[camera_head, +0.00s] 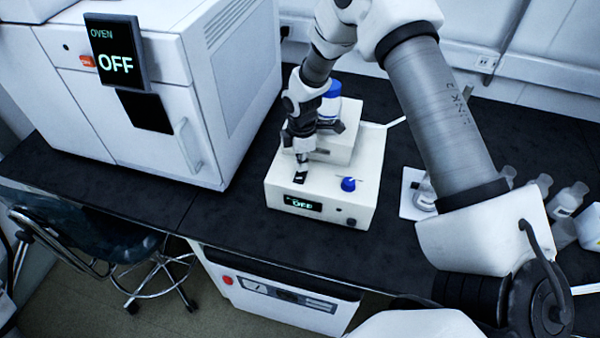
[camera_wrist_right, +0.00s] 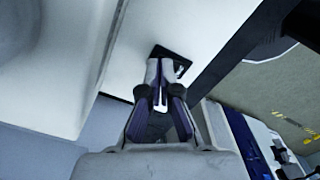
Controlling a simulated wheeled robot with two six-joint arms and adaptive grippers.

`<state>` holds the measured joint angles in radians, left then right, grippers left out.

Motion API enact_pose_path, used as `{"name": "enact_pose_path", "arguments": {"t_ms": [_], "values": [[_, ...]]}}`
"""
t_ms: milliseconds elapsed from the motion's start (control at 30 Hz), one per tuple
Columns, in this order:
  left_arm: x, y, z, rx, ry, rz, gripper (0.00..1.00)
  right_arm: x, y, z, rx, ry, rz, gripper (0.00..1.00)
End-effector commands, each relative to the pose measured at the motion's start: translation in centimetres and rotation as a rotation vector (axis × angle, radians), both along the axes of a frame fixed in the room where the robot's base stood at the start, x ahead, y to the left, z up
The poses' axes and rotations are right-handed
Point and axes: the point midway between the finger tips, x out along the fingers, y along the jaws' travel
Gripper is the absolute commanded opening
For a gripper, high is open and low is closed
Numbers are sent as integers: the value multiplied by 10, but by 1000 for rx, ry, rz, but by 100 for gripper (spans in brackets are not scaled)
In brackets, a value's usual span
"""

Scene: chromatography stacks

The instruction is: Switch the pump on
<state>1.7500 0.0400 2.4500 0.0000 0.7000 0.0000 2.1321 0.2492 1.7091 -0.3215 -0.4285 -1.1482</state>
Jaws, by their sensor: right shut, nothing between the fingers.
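The pump (camera_head: 330,196) is a white box on the black bench, with a display (camera_head: 303,203) on its front that reads OFF in green. A black rocker switch (camera_head: 300,177) sits on its top near the front left, and a blue knob (camera_head: 348,184) is to the right of it. My right gripper (camera_head: 302,166) is shut and empty, pointing down with its tips at or just above the switch. In the right wrist view the fingertips (camera_wrist_right: 160,100) partly cover the black switch (camera_wrist_right: 181,66); I cannot tell whether they touch it. My left gripper is not in view.
A white oven (camera_head: 150,90) with a display reading OFF stands to the left. A blue-capped bottle (camera_head: 330,100) stands behind my gripper. A small white tray (camera_head: 411,200) and several bottles (camera_head: 567,200) are to the right. Bare bench (camera_head: 225,215) lies left of the pump.

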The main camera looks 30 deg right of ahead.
Motion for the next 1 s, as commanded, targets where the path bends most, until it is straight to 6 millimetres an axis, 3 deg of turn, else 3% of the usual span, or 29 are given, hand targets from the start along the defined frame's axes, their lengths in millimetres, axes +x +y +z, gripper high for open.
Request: {"name": "enact_pose_path", "arguments": {"t_ms": [633, 1000], "values": [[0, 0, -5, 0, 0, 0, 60, 0, 0, -9, 0, 1, 0, 0], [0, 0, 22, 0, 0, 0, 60, 0, 0, 24, 0, 0, 0, 0]]}}
